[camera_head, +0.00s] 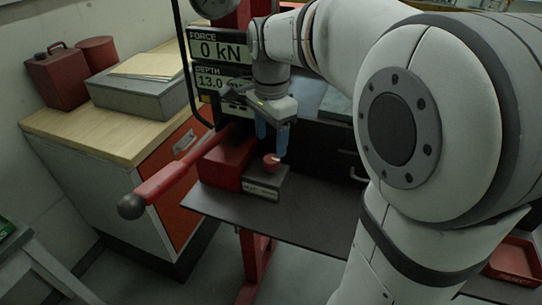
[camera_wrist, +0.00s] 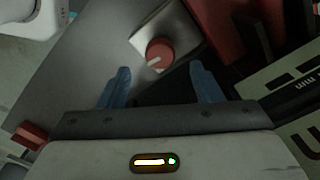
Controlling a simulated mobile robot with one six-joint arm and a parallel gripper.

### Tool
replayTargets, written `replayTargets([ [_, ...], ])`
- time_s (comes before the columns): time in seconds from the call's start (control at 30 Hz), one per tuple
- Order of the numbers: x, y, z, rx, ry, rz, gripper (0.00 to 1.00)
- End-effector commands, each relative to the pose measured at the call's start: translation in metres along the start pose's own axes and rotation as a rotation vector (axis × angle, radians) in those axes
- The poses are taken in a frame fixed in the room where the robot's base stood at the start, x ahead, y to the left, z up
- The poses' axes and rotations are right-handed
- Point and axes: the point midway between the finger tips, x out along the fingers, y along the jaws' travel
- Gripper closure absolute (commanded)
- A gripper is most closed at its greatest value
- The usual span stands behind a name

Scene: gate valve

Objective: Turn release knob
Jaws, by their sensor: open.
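The release knob (camera_head: 271,161) is a small red knob with a pale pointer mark, on a grey block (camera_head: 265,183) beside a red housing. In the wrist view the knob (camera_wrist: 159,53) sits on a light square plate (camera_wrist: 178,42), its pale mark pointing to the lower left. My gripper (camera_head: 271,147) is above and close to the knob in the head view. In the wrist view its two blue fingers (camera_wrist: 160,82) are spread apart with nothing between them, and the knob shows beyond the fingertips, roughly centred between them. I see no contact.
A long red lever (camera_head: 175,176) with a dark ball end reaches out left of the housing. Displays reading 0 kN (camera_head: 219,49) and 13.0 stand behind. A dark table (camera_head: 250,208) lies below. A wooden-topped cabinet (camera_head: 100,118) stands left, and a red tray (camera_head: 515,262) lies lower right.

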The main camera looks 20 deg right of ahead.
Motion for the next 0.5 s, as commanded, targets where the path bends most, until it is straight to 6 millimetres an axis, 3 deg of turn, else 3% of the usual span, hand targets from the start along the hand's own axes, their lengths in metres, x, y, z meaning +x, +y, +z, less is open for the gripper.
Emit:
replayTargets([
  [0.2, 0.037, 0.001, 0.0, -0.001, -0.001, 0.004, 0.41],
  [0.5, 0.057, 0.0, 0.0, -0.002, 0.0, 0.0, 0.41],
])
